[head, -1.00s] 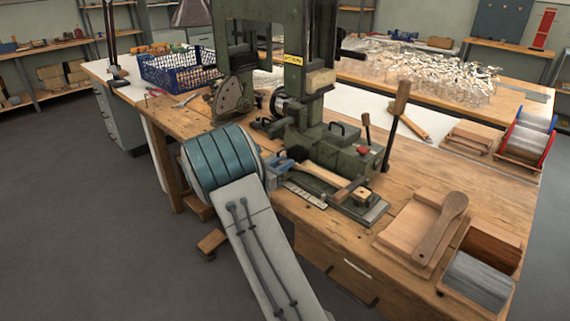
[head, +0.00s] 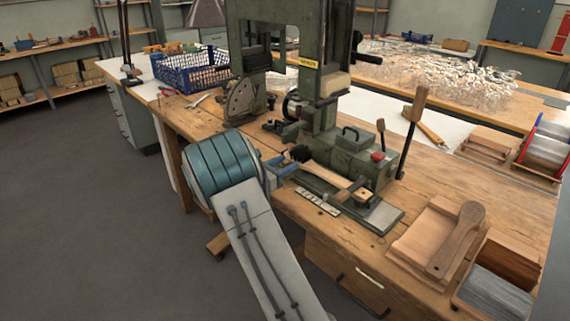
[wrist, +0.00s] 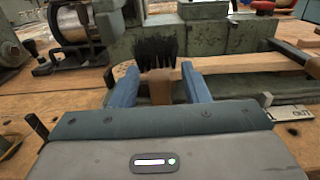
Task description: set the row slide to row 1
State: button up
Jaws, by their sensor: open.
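The green tufting machine (head: 345,150) stands on the bench. A wooden brush (head: 325,175) with a black bristle tuft lies along its base, and the tuft (wrist: 158,52) is just beyond my fingers in the wrist view. My gripper (head: 283,165) is at the left end of the machine's base. In the wrist view my gripper (wrist: 160,84) has its two blue fingers apart, with an upright brown piece (wrist: 159,90) between them. I cannot tell whether this piece is the row slide's knob, or whether the fingers touch it. The slide's row setting cannot be read.
A pale marked strip (head: 317,201) lies in front of the base. A lever with a wooden grip (head: 413,105) rises at the right. A wooden block with a paddle (head: 455,240) and a bristle box (head: 495,285) stand at the front right. A blue crate (head: 190,72) is behind.

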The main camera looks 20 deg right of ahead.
jog(key=v, duration=1.3)
jog(key=shift+d+r, duration=0.1)
